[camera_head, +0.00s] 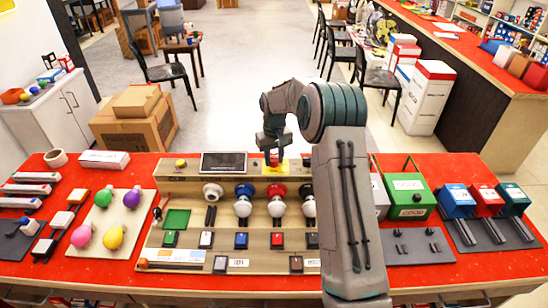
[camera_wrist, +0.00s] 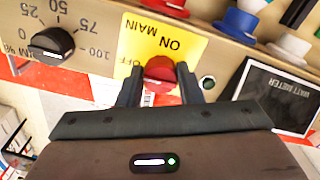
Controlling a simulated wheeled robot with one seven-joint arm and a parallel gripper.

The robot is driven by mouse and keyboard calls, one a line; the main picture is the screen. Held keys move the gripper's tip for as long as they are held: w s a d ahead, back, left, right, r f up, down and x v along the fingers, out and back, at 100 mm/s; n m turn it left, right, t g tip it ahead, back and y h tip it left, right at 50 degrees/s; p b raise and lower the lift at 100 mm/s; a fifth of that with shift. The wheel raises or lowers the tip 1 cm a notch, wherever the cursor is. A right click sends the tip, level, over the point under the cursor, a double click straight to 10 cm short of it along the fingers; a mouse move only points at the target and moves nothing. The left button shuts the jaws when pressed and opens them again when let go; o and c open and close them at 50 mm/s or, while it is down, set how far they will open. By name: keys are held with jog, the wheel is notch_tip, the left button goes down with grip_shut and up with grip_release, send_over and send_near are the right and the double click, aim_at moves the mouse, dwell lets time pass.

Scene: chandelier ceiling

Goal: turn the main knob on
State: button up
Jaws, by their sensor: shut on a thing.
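The main knob (camera_wrist: 160,69) is red and sits on a yellow plate (camera_wrist: 190,45) marked MAIN, ON and OFF, seen upside down in the wrist view. My gripper (camera_wrist: 160,76) has one dark finger on each side of the knob and is shut on it. In the head view, my gripper (camera_head: 272,155) reaches down to the yellow plate (camera_head: 283,165) at the back of the wooden test board (camera_head: 150,225). The arm covers part of the board's right side. I cannot tell the knob's exact setting.
A black dial (camera_wrist: 52,45) with a percent scale is beside the plate, and a dark watt meter screen (camera_wrist: 275,95) is on the other side. Several bulbs in coloured sockets stand on the board before the panel. Boxes and coloured bulbs (camera_head: 112,237) crowd the red table (camera_head: 30,262).

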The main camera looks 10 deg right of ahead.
jog(key=m+b, duration=0.2)
jog(key=m, duration=0.1)
jog(key=shift+a+m, duration=0.1)
jog(key=shift+m, duration=0.2)
jog(key=m+b, duration=0.1)
jog(key=m, duration=0.4)
jog(key=shift+w+a+m, duration=0.1)
jog(key=shift+a+m, duration=0.05)
jog(key=shift+m, duration=0.15)
jog(key=m, duration=0.4)
jog(key=shift+b, duration=0.35)
jog(key=shift+w+r+m, duration=0.1)
jog(key=shift+w+m, duration=0.05)
jog(key=shift+m, duration=2.15)
jog(key=o, duration=1)
jog(key=shift+a, duration=0.1)
jog(key=shift+c, duration=0.2)
